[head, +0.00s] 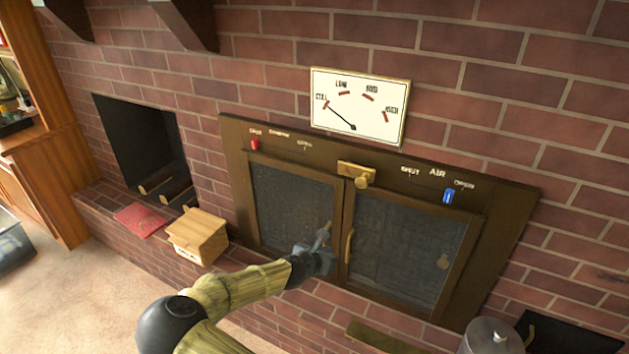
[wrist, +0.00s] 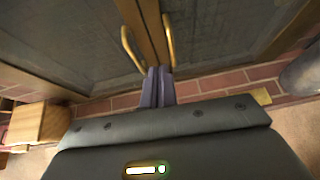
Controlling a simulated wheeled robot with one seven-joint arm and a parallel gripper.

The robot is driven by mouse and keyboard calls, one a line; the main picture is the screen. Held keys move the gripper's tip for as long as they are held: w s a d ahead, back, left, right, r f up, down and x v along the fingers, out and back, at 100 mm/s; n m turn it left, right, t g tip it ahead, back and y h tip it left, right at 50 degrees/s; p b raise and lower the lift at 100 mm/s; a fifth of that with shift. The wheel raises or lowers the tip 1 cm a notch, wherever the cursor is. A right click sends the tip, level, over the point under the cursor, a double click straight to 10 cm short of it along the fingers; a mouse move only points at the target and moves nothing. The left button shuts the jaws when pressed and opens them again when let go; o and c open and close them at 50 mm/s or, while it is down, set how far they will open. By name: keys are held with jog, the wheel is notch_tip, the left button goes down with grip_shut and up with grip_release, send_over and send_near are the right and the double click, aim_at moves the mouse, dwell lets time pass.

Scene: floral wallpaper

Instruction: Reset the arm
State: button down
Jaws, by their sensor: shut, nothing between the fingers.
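My arm (head: 240,288) reaches from the bottom of the head view toward a brick fireplace. My gripper (head: 326,238) is in front of the left glass door (head: 290,205), just left of the door handles. In the wrist view my gripper (wrist: 158,72) is shut and empty, its two grey fingers pressed together. The fingertips point at the lower part of the doors, between the two brass handles (wrist: 131,50). I cannot tell whether they touch the door. Both doors are closed, with a brass latch (head: 358,174) above them.
A wooden box (head: 198,236) and a red book (head: 141,219) are on the brick ledge at left, by a dark opening with logs (head: 162,185). A dial (head: 360,106) hangs above the doors. A grey canister (head: 491,338) stands at lower right. Carpet at lower left is clear.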

jog(key=s+d+r+m+g+y, duration=0.15)
jog(key=s+d+m+g, duration=0.25)
jog(key=s+m, duration=0.45)
jog(key=s+d+m+g+y, duration=0.25)
jog(key=s+d+m, duration=0.35)
jog(key=m, duration=0.4)
jog(key=s+a+r+m+y, duration=0.2)
jog(key=s+r+m+y, duration=0.1)
jog(key=s+r+m, duration=0.9)
jog(key=w+p+v, duration=0.1)
jog(key=p+v, duration=0.7)
jog(key=w+r+p+v, duration=0.1)
jog(key=w+p+v, duration=0.1)
jog(key=p+v, duration=0.6)
jog(key=shift+w+a+n+g+p, duration=0.3)
jog(key=shift+n+g+p, duration=0.15)
jog(key=shift+p, duration=0.05)
jog(key=shift+w+r, duration=0.1)
